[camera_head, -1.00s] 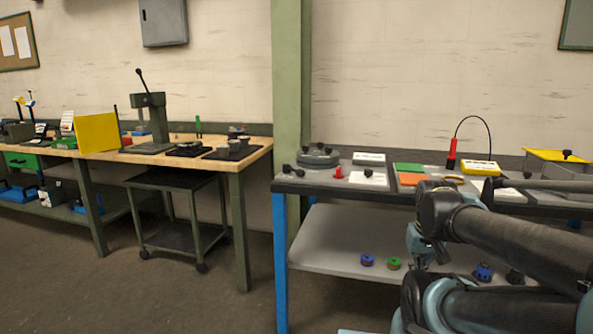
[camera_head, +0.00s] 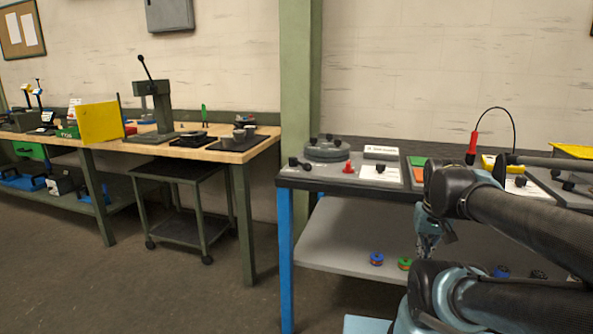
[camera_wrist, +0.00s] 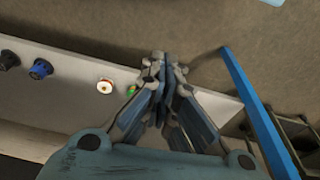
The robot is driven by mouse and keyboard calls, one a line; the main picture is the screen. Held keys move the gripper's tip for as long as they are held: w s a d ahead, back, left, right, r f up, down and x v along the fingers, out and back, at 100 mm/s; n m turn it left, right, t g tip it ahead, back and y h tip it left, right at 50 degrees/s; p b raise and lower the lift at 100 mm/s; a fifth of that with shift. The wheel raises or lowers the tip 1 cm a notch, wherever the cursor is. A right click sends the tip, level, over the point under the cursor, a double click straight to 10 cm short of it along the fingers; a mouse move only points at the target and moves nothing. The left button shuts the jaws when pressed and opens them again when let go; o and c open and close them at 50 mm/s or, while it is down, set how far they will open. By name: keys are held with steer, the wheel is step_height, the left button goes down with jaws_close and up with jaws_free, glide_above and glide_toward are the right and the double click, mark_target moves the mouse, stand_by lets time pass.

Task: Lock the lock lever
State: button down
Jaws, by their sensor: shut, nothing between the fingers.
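My gripper (camera_head: 428,248) hangs in front of the blue-legged workbench, below the level of its top. The wrist view shows its fingers (camera_wrist: 162,65) shut together and empty, with the lower shelf and floor behind them. On the bench top (camera_head: 335,183), a small black-knobbed lever (camera_head: 296,163) sits at the left end, beside a round grey housing (camera_head: 327,149). Another black knob (camera_head: 380,168) stands at a white sheet. I cannot tell for certain which of these is the lock lever. My gripper is well apart from both. My arm hides part of the bench top.
The lower shelf (camera_head: 340,240) holds a blue spool (camera_head: 376,258), a green spool (camera_head: 405,263) and other parts. A green post (camera_head: 301,110) rises behind the bench's left end. A wooden bench (camera_head: 235,154) and dark cart (camera_head: 185,220) stand left. The floor between is clear.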

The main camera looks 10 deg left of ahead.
mark_target(300, 164)
steer(key=w+a+r+m+h, duration=0.2)
steer(key=w+a+r+m, duration=0.1)
steer(key=w+a+r, duration=1.3)
steer(key=a+r+m+t, duration=0.1)
steer(key=a+r, duration=0.1)
steer(key=a, duration=1.2)
steer(key=s+a+r+m+t, duration=0.1)
steer(key=a+r+m, duration=0.1)
steer(key=a, duration=1.2)
steer(key=shift+s+a+r+m+h, duration=0.15)
steer(key=shift+a+r+m+h, duration=0.15)
steer(key=shift+r, duration=0.4)
steer(key=w+d+f, duration=0.4)
steer(key=w+f, duration=0.3)
steer(key=f, duration=0.1)
steer(key=shift+d, duration=0.4)
